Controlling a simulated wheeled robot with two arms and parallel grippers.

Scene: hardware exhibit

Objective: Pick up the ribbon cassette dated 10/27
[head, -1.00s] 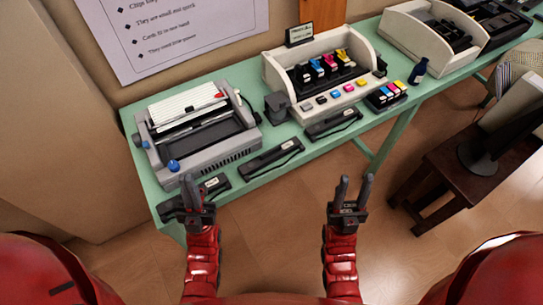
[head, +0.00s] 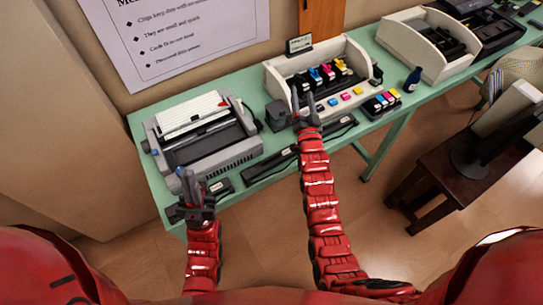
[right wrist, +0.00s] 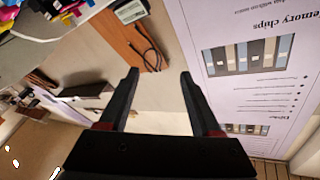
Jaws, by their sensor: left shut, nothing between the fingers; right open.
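Three long black cassettes lie along the front edge of the green table: one at the left (head: 218,188), one in the middle (head: 268,166) and one to the right (head: 338,129). Their labels are too small for me to read a date. My left gripper (head: 189,180) is shut and empty at the table's front left corner, by the left cassette, which it partly hides. My right gripper (head: 302,100) is open and empty, over the table in front of the white printer. In the right wrist view its fingers (right wrist: 160,75) stand apart with nothing between them.
A grey printer (head: 205,150) stands at the left. The open white printer (head: 357,55) holds coloured cartridges; a cartridge tray (head: 382,104) and dark bottle (head: 415,77) stand right of it. A white case (head: 402,35) is further right. A dark stool (head: 455,165) stands on the floor.

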